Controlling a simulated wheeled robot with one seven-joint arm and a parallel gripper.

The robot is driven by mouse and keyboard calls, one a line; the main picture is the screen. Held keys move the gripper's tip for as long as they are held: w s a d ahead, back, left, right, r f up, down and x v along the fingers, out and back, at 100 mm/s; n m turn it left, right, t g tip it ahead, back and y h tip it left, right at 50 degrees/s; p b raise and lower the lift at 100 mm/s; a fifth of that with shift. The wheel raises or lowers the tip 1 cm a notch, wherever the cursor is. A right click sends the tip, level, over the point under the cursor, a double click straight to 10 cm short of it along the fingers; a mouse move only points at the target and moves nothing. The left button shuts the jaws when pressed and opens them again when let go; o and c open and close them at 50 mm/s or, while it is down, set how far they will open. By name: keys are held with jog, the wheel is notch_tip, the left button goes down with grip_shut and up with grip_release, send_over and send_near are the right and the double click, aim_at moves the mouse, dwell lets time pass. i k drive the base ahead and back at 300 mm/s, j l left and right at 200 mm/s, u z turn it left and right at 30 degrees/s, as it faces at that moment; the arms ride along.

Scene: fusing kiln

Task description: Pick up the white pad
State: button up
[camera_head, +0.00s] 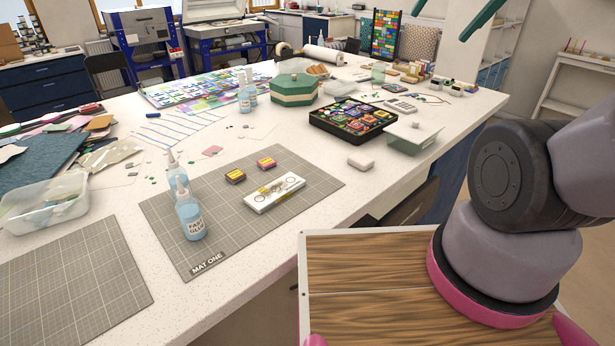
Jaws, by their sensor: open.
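A small plain white pad (361,163) lies flat on the white speckled table, right of the gridded mat and near the table's right edge. Its surroundings are clear on the near side. My gripper (440,24) shows only as two teal fingers at the top edge, spread apart. The rest of it is out of the picture. It appears open and empty, well away from the pad.
Behind the pad stand a black tray of colourful packets (318,119) and a pale translucent-sided box (406,141). Two blue glue bottles (190,215) stand on the mat (222,238).

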aim_at(363, 163)
jog(key=l+u, duration=0.2)
jog(key=l, duration=1.1)
